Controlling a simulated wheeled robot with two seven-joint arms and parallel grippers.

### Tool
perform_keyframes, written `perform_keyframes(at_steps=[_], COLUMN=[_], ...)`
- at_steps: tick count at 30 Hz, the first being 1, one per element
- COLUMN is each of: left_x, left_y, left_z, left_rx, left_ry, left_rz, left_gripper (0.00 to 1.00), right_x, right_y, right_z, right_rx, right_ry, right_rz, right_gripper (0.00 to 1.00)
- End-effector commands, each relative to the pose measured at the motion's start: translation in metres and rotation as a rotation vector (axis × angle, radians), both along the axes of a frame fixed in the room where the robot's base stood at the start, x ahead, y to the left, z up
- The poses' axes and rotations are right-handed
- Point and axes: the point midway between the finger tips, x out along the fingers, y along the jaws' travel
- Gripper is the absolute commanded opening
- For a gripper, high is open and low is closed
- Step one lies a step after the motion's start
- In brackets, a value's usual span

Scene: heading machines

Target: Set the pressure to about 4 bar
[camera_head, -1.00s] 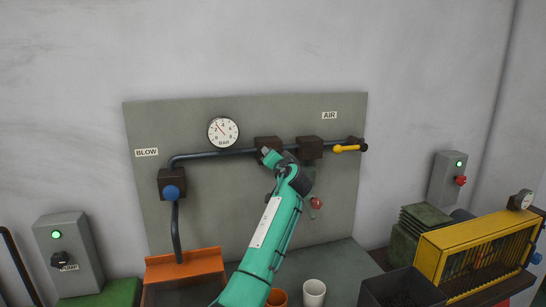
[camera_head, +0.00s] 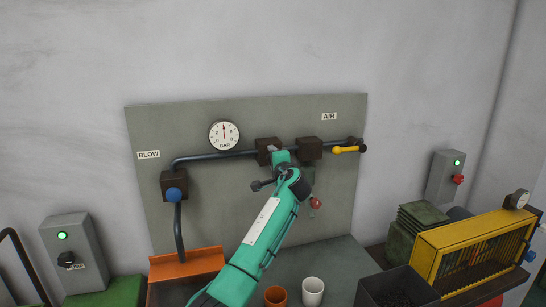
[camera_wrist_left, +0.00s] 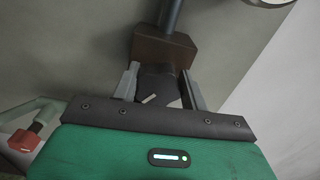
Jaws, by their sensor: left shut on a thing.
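The round white gauge (camera_head: 224,135) marked BAR hangs on the grey panel above the pipe; its needle points almost straight up, and its numbers are too small to read surely. The wrist view shows only its edge (camera_wrist_left: 265,2). A brown block (camera_head: 265,143) sits on the pipe right of the gauge. In the wrist view, a dark knob (camera_wrist_left: 158,86) stands out from the brown block (camera_wrist_left: 165,50), with a small pale mark on it. My left gripper (camera_head: 277,153) is at this block, with its fingers (camera_wrist_left: 160,88) shut on the knob's sides. My right gripper is not in view.
A yellow lever (camera_head: 346,149) is on the pipe at right, and a blue knob (camera_head: 174,194) is at left. Below stand an orange tray (camera_head: 187,262), an orange cup (camera_head: 275,296) and a white cup (camera_head: 313,291). A yellow cage (camera_head: 475,245) stands at right.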

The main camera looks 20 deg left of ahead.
Motion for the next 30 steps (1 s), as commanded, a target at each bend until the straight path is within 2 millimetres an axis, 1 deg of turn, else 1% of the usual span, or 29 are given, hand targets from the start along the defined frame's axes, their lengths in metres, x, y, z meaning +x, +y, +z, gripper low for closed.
perform_keyframes(at_steps=[6, 18, 19, 22, 30], left_x=[0.0001, 0.0000, 0.0000, 0.0001, -0.0002], left_y=[-0.0010, -0.0011, -0.0011, -0.0010, -0.0006], left_z=[-0.0010, -0.0019, -0.0020, -0.0019, -0.0010], left_rx=[0.033, 0.037, 0.037, 0.037, 0.037], left_ry=[0.025, 0.027, 0.027, 0.027, 0.026], left_rz=[-0.001, -0.001, -0.001, -0.001, 0.000], left_gripper=[0.22, 0.22, 0.46, 0.66, 0.66], right_x=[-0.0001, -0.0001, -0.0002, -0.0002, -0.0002], right_y=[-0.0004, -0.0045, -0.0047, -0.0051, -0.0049], right_z=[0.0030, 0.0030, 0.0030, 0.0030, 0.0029], right_rx=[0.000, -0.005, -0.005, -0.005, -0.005], right_ry=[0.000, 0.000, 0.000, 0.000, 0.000], right_rz=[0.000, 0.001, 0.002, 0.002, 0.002], right_gripper=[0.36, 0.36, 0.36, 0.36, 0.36])
